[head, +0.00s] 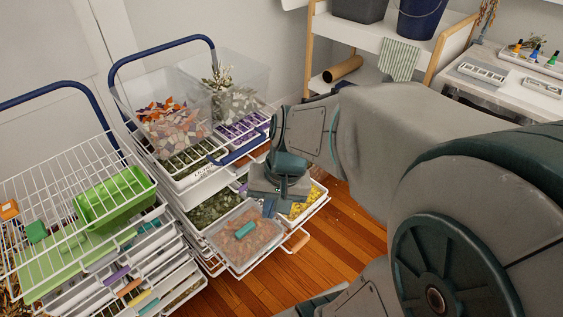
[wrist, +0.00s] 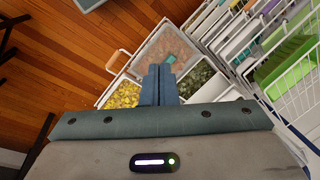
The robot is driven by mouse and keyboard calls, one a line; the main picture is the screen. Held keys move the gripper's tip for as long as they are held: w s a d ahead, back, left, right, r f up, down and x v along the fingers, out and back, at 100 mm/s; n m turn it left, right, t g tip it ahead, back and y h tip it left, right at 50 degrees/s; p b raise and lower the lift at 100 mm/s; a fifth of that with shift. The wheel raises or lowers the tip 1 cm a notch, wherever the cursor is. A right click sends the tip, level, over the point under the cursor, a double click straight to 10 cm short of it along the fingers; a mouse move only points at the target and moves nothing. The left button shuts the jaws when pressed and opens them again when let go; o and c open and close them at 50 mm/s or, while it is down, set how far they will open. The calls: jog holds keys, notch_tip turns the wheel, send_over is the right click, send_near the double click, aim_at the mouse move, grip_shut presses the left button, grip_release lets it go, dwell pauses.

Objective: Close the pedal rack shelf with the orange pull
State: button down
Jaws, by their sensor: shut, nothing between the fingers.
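An open white wire shelf (head: 252,262) slides out of the right-hand rack in the head view, with an orange pull (head: 298,242) on its front edge. The pull also shows in the wrist view (wrist: 113,62), to the left of my fingers. On the shelf are bins of pinkish pieces (head: 228,251), dark green pieces (head: 212,209) and yellow pieces (head: 304,203). My gripper (head: 269,209) is shut and empty, pointing down above these bins; in the wrist view its fingers (wrist: 159,84) are together. It appears apart from the pull.
A teal block (head: 244,229) lies on the pinkish pieces. Left of the open shelf stands another wire rack (head: 70,190) with a green bin (head: 112,198) and several coloured pulls. Clear bins (head: 165,112) stand on the rack's top. Wood floor (head: 345,262) is free in front.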

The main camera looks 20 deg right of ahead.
jog(key=w+d+f+m+t+y+b, duration=0.3)
jog(key=w+d+f+m+y, duration=0.35)
jog(key=d+f+m, duration=0.65)
jog(key=s+d+f+m+t+h+b, duration=0.1)
jog(key=s+d+f+m+t+h, duration=0.15)
jog(key=d+f+m, duration=0.55)
jog(key=s+d+f+m+t+h, duration=0.1)
jog(key=d+f+m+t+h, duration=0.15)
jog(key=d+f+m, duration=0.6)
jog(key=w+a+f+n, duration=0.2)
jog(key=w+a+f, duration=0.4)
jog(key=w, duration=0.5)
jog(key=shift+a+f+h, duration=0.25)
jog(key=shift+f+h, duration=0.1)
jog(key=shift+f, duration=0.55)
jog(key=shift+w, duration=0.1)
